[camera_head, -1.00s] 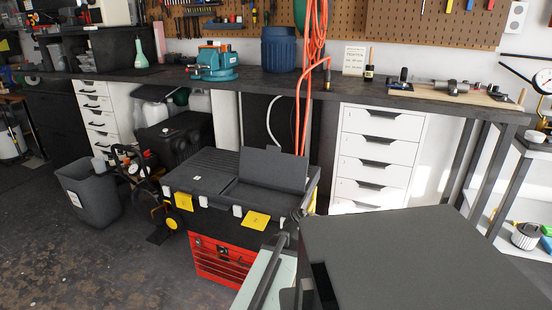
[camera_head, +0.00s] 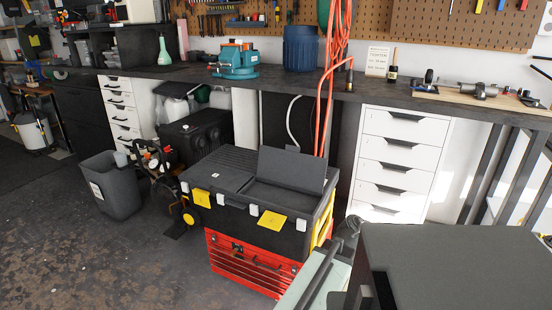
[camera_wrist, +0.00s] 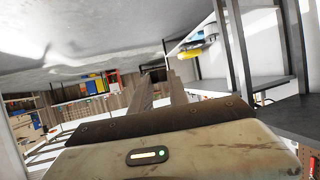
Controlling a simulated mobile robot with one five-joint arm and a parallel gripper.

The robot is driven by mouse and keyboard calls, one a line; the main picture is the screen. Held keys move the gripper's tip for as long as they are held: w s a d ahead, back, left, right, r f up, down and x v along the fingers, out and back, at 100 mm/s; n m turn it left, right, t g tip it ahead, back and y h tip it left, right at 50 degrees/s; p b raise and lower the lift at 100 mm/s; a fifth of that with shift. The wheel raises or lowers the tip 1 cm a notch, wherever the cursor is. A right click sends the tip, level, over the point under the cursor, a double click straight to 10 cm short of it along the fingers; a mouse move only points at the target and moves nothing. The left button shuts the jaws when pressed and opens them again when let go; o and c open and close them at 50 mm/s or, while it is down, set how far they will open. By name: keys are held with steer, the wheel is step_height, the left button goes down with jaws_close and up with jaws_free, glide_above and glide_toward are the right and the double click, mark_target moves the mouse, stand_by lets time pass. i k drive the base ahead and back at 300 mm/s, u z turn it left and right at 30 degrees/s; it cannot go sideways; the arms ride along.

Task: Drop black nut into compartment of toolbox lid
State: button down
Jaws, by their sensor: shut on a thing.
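The black toolbox (camera_head: 222,198) stands on a red tool chest (camera_head: 240,268) in the head view, left of centre. Its lid has a small cover (camera_head: 292,169) raised at the right, and the shallow compartment (camera_head: 282,197) in front of it is open. I see no nut in the compartment. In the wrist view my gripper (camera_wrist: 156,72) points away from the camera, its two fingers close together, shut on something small.
A dark workbench (camera_head: 300,85) runs behind the toolbox, with a blue vise (camera_head: 235,62) on it. White drawers (camera_head: 392,165) stand at the right, with orange hoses (camera_head: 328,90) hanging nearby. A grey bin (camera_head: 112,185) is at the left. Floor is free in front left.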

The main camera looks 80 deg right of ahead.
mark_target(281, 196)
steer(key=z, duration=0.7)
steer(key=i, duration=1)
steer(key=z, duration=0.25)
